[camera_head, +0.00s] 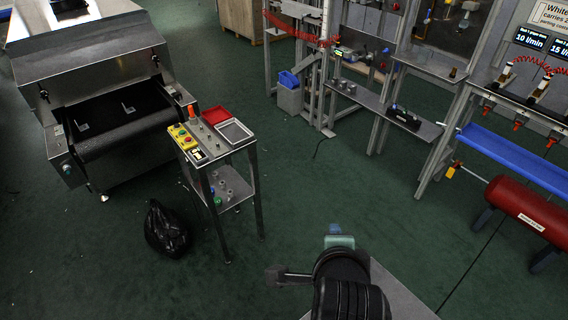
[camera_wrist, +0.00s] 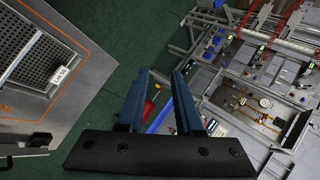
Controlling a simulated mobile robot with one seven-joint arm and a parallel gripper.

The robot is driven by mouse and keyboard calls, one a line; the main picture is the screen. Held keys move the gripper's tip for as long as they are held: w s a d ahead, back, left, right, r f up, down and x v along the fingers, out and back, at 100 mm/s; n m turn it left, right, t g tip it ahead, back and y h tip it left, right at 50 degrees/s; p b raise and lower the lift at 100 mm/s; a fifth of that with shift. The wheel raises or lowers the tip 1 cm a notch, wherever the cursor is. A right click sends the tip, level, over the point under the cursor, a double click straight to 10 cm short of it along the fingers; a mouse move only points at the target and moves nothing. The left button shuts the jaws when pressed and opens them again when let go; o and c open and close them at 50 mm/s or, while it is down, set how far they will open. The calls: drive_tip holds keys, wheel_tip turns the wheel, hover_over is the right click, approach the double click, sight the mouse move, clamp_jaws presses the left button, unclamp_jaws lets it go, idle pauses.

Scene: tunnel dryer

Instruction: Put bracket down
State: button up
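Two small L-shaped brackets, one nearer (camera_head: 84,126) and one farther right (camera_head: 128,108), lie apart on the dark belt (camera_head: 112,138) at the mouth of the tunnel dryer (camera_head: 85,60), in the head view. My gripper (camera_head: 339,238) is at the bottom middle of that view, far from the belt. In the wrist view its two blue fingers (camera_wrist: 161,75) stand apart with a clear gap and no bracket between them. A metal surface (camera_wrist: 98,75) with a perforated tray (camera_wrist: 50,62) and a white label shows at the left there. The brackets do not show in the wrist view.
A small stand with buttons (camera_head: 184,139), a red tray (camera_head: 214,115) and a grey tray (camera_head: 234,131) is beside the dryer. A black bag (camera_head: 167,228) lies on the floor. Racks and a red cylinder (camera_head: 528,212) stand at the right. The middle green floor is clear.

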drive_tip(key=w+a+r+n+t, duration=0.2)
drive_tip(key=r+n+t, duration=0.3)
drive_tip(key=r, duration=0.8)
drive_tip(key=w+a+r+n+t, duration=0.2)
drive_tip(key=w+r+n+t, duration=0.15)
drive_tip(key=r, duration=1.05)
drive_tip(key=s+a+r+n+t, duration=0.1)
drive_tip(key=s+r+n+t, duration=0.2)
drive_tip(key=r, duration=0.4)
drive_tip(key=s+a+r+n+t+y, duration=0.1)
drive_tip(key=s+a+r+n+t, duration=0.1)
drive_tip(key=r, duration=0.5)
drive_tip(key=s+a+r+n+t, duration=0.2)
drive_tip(key=s+r+n+t, duration=0.2)
drive_tip(key=s+r, duration=0.3)
drive_tip(key=shift+r+n+y, duration=0.3)
drive_tip(key=shift+r+n, duration=0.2)
drive_tip(key=shift+n, duration=0.15)
drive_tip(key=shift+t, duration=0.25)
